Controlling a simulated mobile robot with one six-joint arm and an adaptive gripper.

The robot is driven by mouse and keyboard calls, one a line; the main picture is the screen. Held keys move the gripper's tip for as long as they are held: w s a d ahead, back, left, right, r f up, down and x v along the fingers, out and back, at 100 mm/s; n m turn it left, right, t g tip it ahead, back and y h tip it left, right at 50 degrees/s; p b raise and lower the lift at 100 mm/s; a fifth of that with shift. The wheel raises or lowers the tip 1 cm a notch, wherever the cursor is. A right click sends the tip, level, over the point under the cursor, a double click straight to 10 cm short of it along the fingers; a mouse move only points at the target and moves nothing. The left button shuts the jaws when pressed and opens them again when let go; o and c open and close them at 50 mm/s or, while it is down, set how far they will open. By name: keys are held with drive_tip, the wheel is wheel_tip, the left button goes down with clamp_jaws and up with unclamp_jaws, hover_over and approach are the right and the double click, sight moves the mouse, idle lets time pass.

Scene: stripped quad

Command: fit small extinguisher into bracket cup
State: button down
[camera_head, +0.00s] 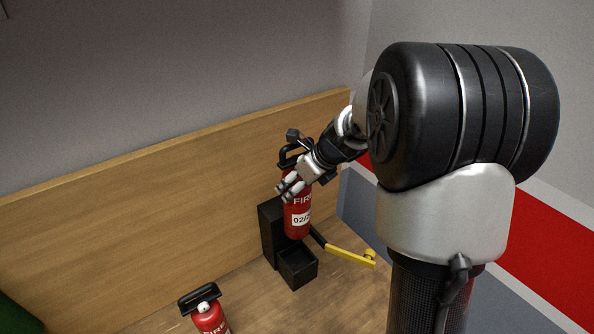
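A red extinguisher (298,222) with a white label and black handle is upright in front of the black bracket's back plate (269,236). My gripper (291,188) reaches it from the upper right, with its fingers closed around the upper body near the neck. The extinguisher's base appears a little above the bracket cup (299,274), an open black square box low on the bracket. The cup looks empty; whether the base is exactly over its opening cannot be told. The far-side finger is partly hidden.
A second red extinguisher (211,319) with a black handle stands at the bottom edge, partly cut off. A yellow tool with a black grip (350,256) lies right of the bracket. A wooden back panel (150,210) rises behind; bare wooden surface (258,305) lies between.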

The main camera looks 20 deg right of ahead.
wheel_tip(320, 180, down, 17)
drive_tip(key=b, duration=0.6)
drive_tip(key=shift+w+b, duration=0.1)
drive_tip(key=shift+b, duration=0.2)
drive_tip(key=shift+f, duration=0.1)
drive_tip(key=shift+c, duration=2.3)
unclamp_jaws()
drive_tip(key=shift+f, duration=0.15)
